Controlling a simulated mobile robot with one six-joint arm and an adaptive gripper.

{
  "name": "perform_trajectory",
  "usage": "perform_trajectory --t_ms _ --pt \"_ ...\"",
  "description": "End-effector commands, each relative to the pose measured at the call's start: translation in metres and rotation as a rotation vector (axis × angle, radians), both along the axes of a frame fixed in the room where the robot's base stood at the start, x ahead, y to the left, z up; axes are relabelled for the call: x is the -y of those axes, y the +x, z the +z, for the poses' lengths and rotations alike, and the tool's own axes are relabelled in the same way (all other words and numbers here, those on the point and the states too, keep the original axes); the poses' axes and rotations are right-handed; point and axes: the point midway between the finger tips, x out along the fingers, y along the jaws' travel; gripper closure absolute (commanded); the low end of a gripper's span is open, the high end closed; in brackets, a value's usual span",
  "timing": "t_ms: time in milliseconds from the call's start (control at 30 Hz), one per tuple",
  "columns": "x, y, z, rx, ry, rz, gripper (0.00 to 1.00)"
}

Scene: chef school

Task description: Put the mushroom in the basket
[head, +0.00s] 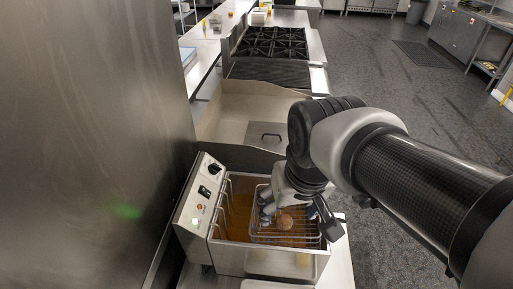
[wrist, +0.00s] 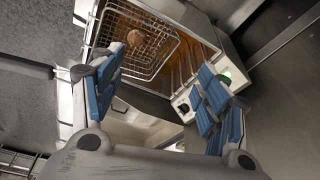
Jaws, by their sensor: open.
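The mushroom (head: 285,221) is a small brown rounded thing. In the head view it shows within the outline of the wire basket (head: 287,240), just by my gripper (head: 291,213). In the wrist view the mushroom (wrist: 134,37) is seen inside the basket (wrist: 154,68), against the wire mesh near its far end. My gripper (wrist: 155,76) is open, with its blue-padded fingers wide apart and nothing between them. It hangs above the basket, clear of the mushroom. Part of the basket is hidden by my gripper in the head view.
The basket sits in the fryer (head: 258,262), over brown oil (head: 238,218). The fryer's control panel (head: 200,202) is on the left, beside a tall steel wall (head: 85,130). A steel basin (head: 240,108) and a stove (head: 272,42) lie beyond. Open floor (head: 420,110) is at right.

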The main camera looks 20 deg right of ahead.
Motion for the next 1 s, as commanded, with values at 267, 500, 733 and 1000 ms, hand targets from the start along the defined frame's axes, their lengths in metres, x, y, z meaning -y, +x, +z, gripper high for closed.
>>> perform_trajectory --t_ms 267,500,733,1000 --pt "-0.016 -0.062 0.006 0.106 -0.018 0.096 0.32" --pt "-0.017 -0.07 0.004 0.117 -0.021 0.109 0.32" --pt "-0.017 -0.07 0.004 0.117 -0.021 0.108 0.32" --pt "-0.017 -0.07 0.004 0.117 -0.021 0.108 0.32"
